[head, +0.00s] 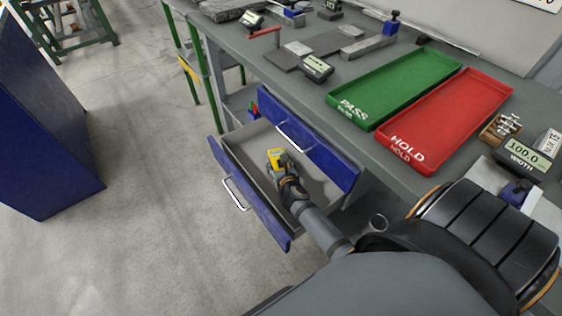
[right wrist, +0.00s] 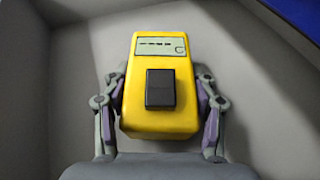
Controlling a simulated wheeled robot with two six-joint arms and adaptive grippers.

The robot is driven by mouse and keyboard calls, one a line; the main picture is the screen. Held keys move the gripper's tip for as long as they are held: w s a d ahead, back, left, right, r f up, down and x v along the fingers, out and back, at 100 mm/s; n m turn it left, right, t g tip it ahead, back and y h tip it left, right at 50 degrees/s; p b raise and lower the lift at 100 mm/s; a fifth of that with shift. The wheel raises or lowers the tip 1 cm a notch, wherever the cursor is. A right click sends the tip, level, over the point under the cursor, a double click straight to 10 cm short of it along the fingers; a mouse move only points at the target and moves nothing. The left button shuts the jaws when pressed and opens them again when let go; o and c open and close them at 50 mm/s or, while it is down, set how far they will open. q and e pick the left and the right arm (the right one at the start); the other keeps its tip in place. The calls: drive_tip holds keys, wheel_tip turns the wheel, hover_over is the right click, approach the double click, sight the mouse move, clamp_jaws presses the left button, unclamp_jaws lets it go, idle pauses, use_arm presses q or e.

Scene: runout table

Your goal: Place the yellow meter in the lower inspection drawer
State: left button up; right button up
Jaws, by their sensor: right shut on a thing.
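The yellow meter (head: 276,156) is in my right gripper (head: 276,165), over the open lower drawer (head: 238,153). In the right wrist view the yellow meter (right wrist: 161,112) has a pale display and a dark block on its face. The right gripper's fingers (right wrist: 160,115) are shut on its two sides. Grey drawer walls and floor surround it in that view. I cannot tell whether the meter touches the drawer floor. The lower drawer has a blue front with a pale handle and is pulled out. My left gripper is not in view.
The blue upper drawer front (head: 308,145) stands close beside the gripper. On the bench are a green PASS tray (head: 395,88), a red HOLD tray (head: 447,120) and several gauges. A blue cabinet (head: 45,120) stands at left; the floor between is clear.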

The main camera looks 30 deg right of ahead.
drive_tip(key=shift+f, duration=0.2)
drive_tip(key=o, duration=1.3)
drive_tip(key=shift+d, duration=0.1)
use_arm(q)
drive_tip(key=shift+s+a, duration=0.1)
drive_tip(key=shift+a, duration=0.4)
use_arm(e)
drive_tip(key=shift+o, duration=0.2)
drive_tip(key=shift+r, duration=0.1)
drive_tip(key=shift+s+r, duration=0.2)
drive_tip(key=p+v, duration=0.2)
drive_tip(key=v, duration=0.9)
drive_tip(key=shift+s+r, duration=0.1)
drive_tip(key=shift+s, duration=0.2)
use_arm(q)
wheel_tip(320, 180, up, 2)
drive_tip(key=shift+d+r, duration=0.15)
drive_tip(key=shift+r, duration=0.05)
use_arm(e)
drive_tip(key=shift+w, duration=0.1)
